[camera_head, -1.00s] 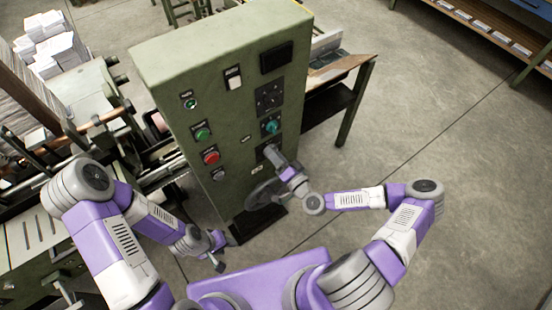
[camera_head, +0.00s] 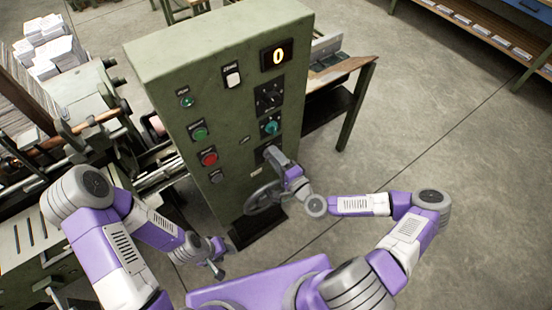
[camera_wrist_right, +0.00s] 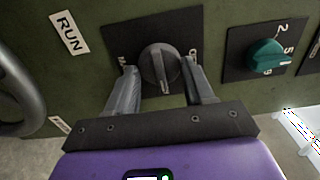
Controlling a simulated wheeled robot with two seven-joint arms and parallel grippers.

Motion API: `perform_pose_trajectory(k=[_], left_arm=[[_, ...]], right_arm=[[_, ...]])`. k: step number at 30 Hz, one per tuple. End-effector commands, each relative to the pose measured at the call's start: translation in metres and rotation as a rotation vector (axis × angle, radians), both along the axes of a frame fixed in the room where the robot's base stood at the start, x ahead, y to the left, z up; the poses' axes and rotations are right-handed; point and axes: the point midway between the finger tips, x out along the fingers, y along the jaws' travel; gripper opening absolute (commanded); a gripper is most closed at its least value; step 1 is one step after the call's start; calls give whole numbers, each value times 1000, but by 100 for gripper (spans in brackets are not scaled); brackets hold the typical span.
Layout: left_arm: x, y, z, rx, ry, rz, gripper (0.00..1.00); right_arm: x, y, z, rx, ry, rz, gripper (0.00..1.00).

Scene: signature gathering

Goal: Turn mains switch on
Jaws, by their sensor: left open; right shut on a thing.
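The mains switch is a round grey knob (camera_wrist_right: 158,68) on a black plate (camera_wrist_right: 118,32) low on the green control cabinet. My right gripper (camera_wrist_right: 163,76) has one finger on each side of the knob and is shut on it. In the head view my right gripper (camera_head: 273,158) reaches the cabinet front and covers most of the switch. The display (camera_head: 277,56) at the top of the cabinet (camera_head: 215,105) is lit and shows a yellow 0. My left gripper (camera_head: 218,265) is open and empty, low in front of the cabinet.
A handwheel (camera_head: 262,198) sits just below my right gripper. A teal knob (camera_head: 270,127), green button (camera_head: 199,133) and red button (camera_head: 208,157) are on the same panel. A side table (camera_head: 345,85) stands right of the cabinet. The floor at right is clear.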

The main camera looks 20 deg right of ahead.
Motion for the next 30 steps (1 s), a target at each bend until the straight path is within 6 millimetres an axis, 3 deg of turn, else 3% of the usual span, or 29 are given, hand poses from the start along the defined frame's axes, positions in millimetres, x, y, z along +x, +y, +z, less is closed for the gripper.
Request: perform_pose_trajectory(k=[11, 12, 16, 25, 30], left_arm=[[0, 0, 0, 0, 0, 0, 40], [0, 0, 0, 0, 0, 0, 40], [0, 0, 0, 0, 0, 0, 40], [0, 0, 0, 0, 0, 0, 40], [0, 0, 0, 0, 0, 0, 40]], right_arm=[[0, 0, 0, 7, 2, 0, 22], [0, 0, 0, 7, 2, 0, 58], [0, 0, 0, 6, 2, 0, 77], [-2, -1, 0, 4, 1, 0, 77], [-20, -8, -1, 3, 3, -2, 77]])
